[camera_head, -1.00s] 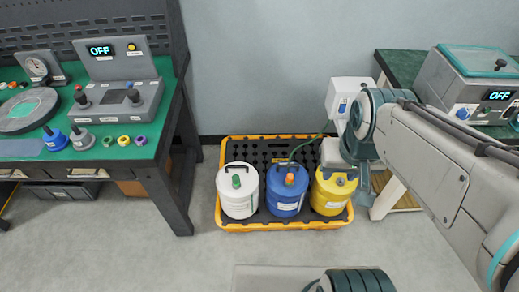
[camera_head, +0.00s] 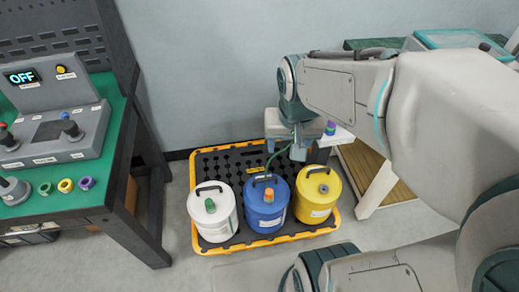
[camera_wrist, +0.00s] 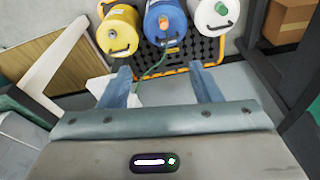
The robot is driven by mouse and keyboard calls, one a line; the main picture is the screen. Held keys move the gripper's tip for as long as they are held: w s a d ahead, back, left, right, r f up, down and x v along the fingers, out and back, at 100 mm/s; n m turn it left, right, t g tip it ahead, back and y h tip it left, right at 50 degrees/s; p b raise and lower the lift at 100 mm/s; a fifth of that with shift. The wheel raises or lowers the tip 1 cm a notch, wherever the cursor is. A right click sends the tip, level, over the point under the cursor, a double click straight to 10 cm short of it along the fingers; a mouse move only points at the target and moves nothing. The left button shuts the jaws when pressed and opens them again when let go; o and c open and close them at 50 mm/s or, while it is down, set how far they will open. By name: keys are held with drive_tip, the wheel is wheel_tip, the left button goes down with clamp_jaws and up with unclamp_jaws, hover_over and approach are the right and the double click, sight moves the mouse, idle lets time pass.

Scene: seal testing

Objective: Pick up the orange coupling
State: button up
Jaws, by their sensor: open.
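The orange coupling (camera_head: 268,195) sits on top of the blue container (camera_head: 262,218), in the middle of a row of three. It also shows in the wrist view (camera_wrist: 163,22), near the top edge. My gripper (camera_wrist: 162,85) is open and empty, its two blue-grey fingers spread apart. In the wrist view the coupling lies ahead of the gap between the fingers, clear of both. In the head view my gripper hangs behind the blue and yellow containers, its fingers partly hidden by the wrist.
A white container (camera_head: 213,222) with a green coupling and a yellow container (camera_head: 316,205) flank the blue one. All stand in an orange-rimmed black tray (camera_head: 196,185). A green hose (camera_wrist: 153,69) lies near the fingers. A green-topped bench (camera_head: 90,185) stands left.

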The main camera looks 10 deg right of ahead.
drive_tip(key=w+f+m+g+b, duration=0.15)
drive_tip(key=w+f+b, duration=0.35)
drive_tip(key=f, duration=0.5)
drive_tip(key=w+f+m+b, duration=0.3)
drive_tip(key=w+f+b, duration=0.15)
drive_tip(key=f, duration=0.55)
drive_tip(key=w+f+m+b, duration=0.2)
drive_tip(key=w+f+b, duration=0.35)
drive_tip(key=f, duration=0.45)
drive_tip(key=b, duration=0.3)
approach(270, 191)
drive_tip(key=f, duration=0.1)
drive_tip(key=f+b, duration=0.1)
drive_tip(key=f, duration=0.1)
drive_tip(key=shift+w+a+f+m+g+b, duration=0.2)
drive_tip(key=shift+w+f+m+g+b, duration=0.1)
drive_tip(key=shift+f+m+g, duration=0.1)
wheel_tip(270, 191, down, 6)
drive_tip(key=b, duration=0.2)
drive_tip(key=shift+d+f+b, duration=0.2)
drive_tip(key=shift+f+b, duration=0.05)
drive_tip(key=shift+b, duration=0.05)
drive_tip(key=c, duration=1.1)
